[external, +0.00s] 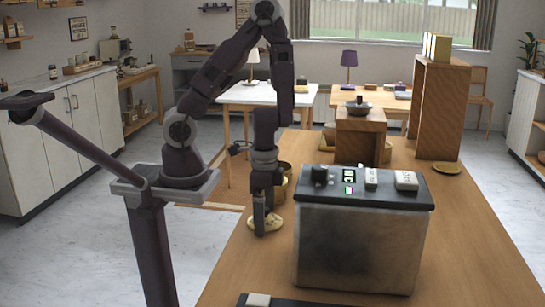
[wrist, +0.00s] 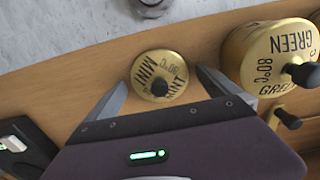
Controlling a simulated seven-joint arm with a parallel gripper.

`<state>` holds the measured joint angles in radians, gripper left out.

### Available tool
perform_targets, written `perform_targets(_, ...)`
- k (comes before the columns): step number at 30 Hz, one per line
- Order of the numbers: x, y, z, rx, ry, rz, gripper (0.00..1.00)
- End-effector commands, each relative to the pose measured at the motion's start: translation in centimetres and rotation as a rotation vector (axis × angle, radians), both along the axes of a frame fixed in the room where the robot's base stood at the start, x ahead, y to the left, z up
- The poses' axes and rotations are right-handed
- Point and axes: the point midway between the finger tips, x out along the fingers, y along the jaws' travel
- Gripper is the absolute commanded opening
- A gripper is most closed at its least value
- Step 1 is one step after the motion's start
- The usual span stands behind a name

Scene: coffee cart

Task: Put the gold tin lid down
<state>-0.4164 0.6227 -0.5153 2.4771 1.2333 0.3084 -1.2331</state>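The gold tin lid (wrist: 148,66) has a black knob and "MINT" lettering. It lies on the wooden counter, close to the counter's edge. In the external view the lid (external: 275,224) shows beside my fingers, partly hidden by them. My gripper (wrist: 160,80) points down with its two fingers apart, one on each side of the lid. Neither finger touches the knob. In the external view my gripper (external: 261,228) is low, at the lid's height.
A gold "GREEN" tin (wrist: 245,58) with a black knob stands close on the right in the wrist view. A metal box with a dark top (external: 362,240) stands right of my gripper. A black device (wrist: 25,150) lies at the wrist view's lower left. The counter's front right (external: 470,260) is clear.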

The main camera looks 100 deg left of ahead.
Motion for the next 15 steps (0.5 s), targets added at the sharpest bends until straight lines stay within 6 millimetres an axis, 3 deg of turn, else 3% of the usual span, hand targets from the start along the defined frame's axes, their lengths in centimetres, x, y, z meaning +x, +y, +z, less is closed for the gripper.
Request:
perform_targets(8, 0.1, 0.1, 0.9, 0.002, -0.005, 0.004, 1.00)
perform_targets(15, 0.2, 0.3, 5.8, 0.005, -0.009, 0.012, 1.00)
